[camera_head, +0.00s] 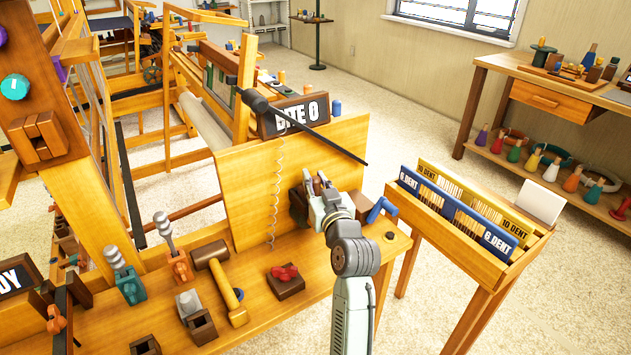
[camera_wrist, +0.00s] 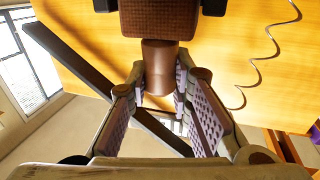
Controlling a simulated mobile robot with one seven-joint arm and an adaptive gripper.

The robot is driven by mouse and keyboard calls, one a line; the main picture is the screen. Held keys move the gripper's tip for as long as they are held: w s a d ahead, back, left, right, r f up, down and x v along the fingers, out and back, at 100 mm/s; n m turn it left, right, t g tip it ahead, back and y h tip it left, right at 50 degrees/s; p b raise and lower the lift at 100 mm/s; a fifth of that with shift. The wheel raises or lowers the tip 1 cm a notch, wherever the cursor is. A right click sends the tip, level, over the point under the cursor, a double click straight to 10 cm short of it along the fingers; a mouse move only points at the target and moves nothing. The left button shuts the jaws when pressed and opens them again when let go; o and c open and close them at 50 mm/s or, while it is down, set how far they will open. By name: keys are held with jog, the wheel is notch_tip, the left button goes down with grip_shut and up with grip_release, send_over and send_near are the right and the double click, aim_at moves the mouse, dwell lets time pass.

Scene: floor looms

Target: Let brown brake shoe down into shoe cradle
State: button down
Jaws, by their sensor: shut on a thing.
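The brown brake shoe (camera_wrist: 160,22) is at the top of the wrist view, a textured block with a smooth round stem below it. My gripper (camera_wrist: 163,92) has its two padded fingers on either side of that stem, shut on it. Dark pieces show at both sides of the block at the top edge; I cannot tell whether they belong to the shoe cradle. In the head view, my gripper (camera_head: 314,190) is in front of the slanted wooden board, with dark brown wood (camera_head: 298,206) at its left. My gripper and wrist partly hide the shoe there, and I cannot make out the cradle clearly.
A black rod and a dark lettered sign (camera_head: 297,114) are above the board. A mallet (camera_head: 222,285) and a brown block with a red piece (camera_head: 286,281) are on the bench. A blue handle (camera_head: 381,209) is right of my wrist. A reed box (camera_head: 470,262) stands farther right.

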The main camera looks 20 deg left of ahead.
jog(key=c, duration=1.4)
grip_release()
jog(key=shift+f, duration=0.1)
jog(key=shift+o, duration=0.2)
jog(key=shift+d, duration=0.1)
jog(key=v, duration=1.2)
